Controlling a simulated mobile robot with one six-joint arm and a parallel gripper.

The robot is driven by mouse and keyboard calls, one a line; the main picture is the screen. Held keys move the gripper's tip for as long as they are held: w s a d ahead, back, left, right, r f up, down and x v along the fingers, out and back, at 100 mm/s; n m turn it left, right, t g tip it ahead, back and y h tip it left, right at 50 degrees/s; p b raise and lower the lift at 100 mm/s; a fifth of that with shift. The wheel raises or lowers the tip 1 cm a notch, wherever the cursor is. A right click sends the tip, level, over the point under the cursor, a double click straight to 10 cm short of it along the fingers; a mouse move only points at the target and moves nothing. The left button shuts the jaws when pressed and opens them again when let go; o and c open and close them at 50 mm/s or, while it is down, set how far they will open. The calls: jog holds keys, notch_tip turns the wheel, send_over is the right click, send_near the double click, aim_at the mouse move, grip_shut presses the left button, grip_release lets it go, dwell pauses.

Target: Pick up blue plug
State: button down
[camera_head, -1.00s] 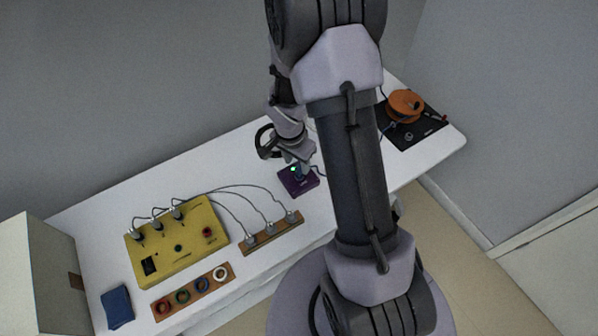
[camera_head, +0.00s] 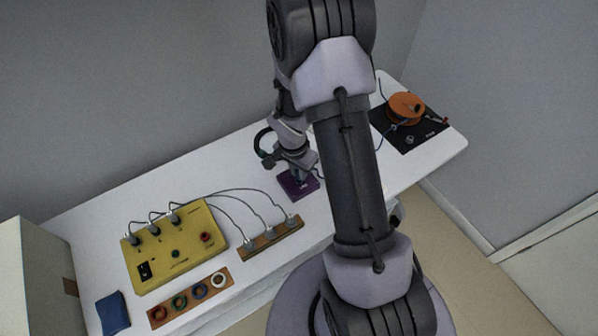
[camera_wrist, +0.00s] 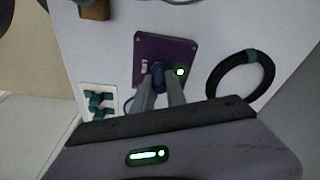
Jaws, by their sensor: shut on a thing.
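The blue plug (camera_wrist: 158,70) shows in the wrist view between my fingertips, at the edge of a purple box (camera_wrist: 178,48) with a lit green lamp. My gripper (camera_wrist: 159,80) is shut on the blue plug. Whether the plug sits in the box or just clear of it I cannot tell. In the head view my gripper (camera_head: 299,175) is right over the purple box (camera_head: 310,189), covering part of it. The plug is hidden there.
A black cable coil (camera_wrist: 214,82) with a teal tie lies beside the box. A teal part (camera_wrist: 98,101) sits on a white plate opposite.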

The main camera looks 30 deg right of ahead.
notch_tip(320, 180, up, 4)
jog(key=shift+p, duration=0.95)
jog(key=s+r+b, duration=0.1)
jog(key=s+b, duration=1.2)
jog(key=s, duration=0.3)
notch_tip(320, 180, up, 4)
jog(key=p, duration=0.2)
jog(key=shift+p, duration=0.35)
